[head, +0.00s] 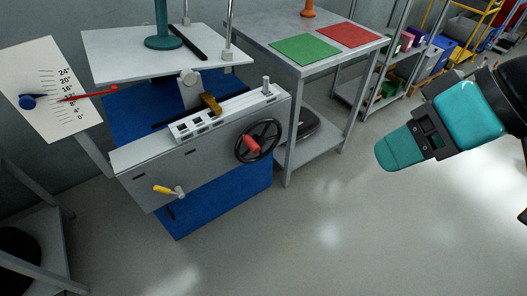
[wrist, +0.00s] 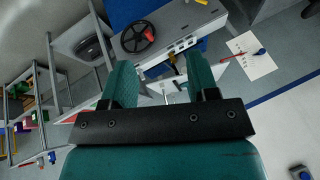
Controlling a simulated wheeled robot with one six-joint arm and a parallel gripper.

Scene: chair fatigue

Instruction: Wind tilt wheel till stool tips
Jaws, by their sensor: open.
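The black tilt wheel (head: 243,151) with a red knob (head: 252,143) sits on the front of a grey machine. It also shows in the wrist view (wrist: 126,40). A white tilting platform (head: 112,62) is above, bearing a teal round-based post (head: 163,43), perhaps the stool, upright with its top cut off. An angle board (head: 42,110) has a red pointer (head: 95,92) near the lower-middle marks and a blue marker (head: 33,101). My gripper (head: 385,160) is right of the wheel, well apart from it. In the wrist view my gripper (wrist: 160,82) is open and empty.
A yellow-handled lever (head: 165,190) sticks out at the machine's lower left. A grey table (head: 291,54) with green (head: 305,49) and red (head: 348,34) mats stands right of the machine. Storage shelves (head: 385,98) stand behind. The floor in front is clear.

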